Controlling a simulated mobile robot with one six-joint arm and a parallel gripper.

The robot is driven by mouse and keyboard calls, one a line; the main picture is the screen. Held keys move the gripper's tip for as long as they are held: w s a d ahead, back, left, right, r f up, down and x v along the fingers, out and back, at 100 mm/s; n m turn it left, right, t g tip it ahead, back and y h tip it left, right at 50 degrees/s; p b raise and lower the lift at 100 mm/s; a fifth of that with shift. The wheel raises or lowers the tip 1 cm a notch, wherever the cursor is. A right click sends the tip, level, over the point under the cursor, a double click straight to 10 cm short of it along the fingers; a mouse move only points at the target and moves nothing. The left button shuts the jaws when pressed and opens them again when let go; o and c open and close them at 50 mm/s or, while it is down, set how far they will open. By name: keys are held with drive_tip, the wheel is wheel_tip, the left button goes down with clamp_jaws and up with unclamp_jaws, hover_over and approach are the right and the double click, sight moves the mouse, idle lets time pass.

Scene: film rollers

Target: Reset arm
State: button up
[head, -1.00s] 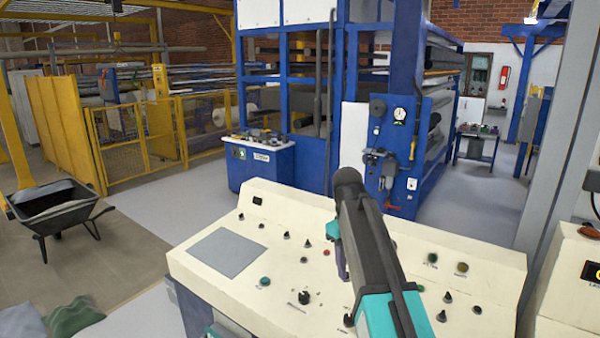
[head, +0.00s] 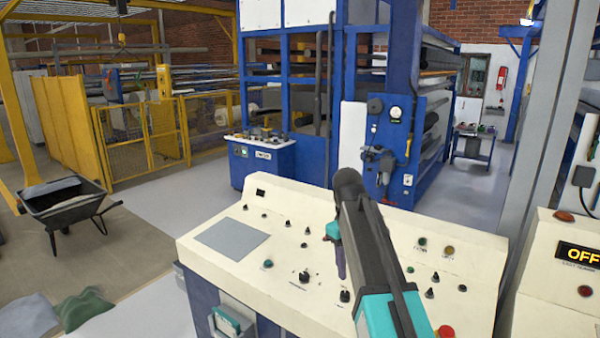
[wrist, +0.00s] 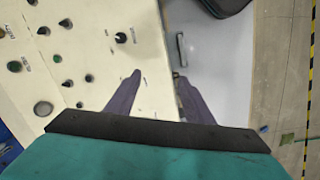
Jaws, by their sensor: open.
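My arm rises from the bottom of the head view over the cream control console (head: 300,250). My gripper (head: 337,255) hangs down above the console, and its purple fingers are partly hidden behind the arm. In the wrist view my gripper (wrist: 160,85) shows its two purple fingers spread apart, with nothing between them. The left finger lies over the console face (wrist: 90,60), and the right one lies over its edge and the grey floor.
A second console with an OFF display (head: 560,270) stands at the right. A blue machine frame (head: 400,130) rises behind. A black wheelbarrow (head: 70,208) and yellow fence panels (head: 75,125) are at the left. Grey floor (head: 180,195) is clear between them.

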drive_tip(key=s+d+f+m, duration=0.15)
drive_tip(key=s+f, duration=0.45)
drive_tip(key=f, duration=0.7)
drive_tip(key=s+f+m+y, duration=0.1)
drive_tip(key=s+f+m, duration=0.3)
drive_tip(key=f, duration=0.9)
drive_tip(key=s+d+f+m, duration=0.1)
drive_tip(key=s+f, duration=0.6)
drive_tip(key=f, duration=0.6)
drive_tip(key=s+f+g+b, duration=0.5)
drive_tip(key=s+f+b, duration=0.5)
drive_tip(key=s+f, duration=1.5)
wheel_tip(320, 180, down, 3)
drive_tip(key=shift+r+g, duration=0.1)
drive_tip(key=shift+g, duration=0.3)
drive_tip(key=shift+a, duration=0.1)
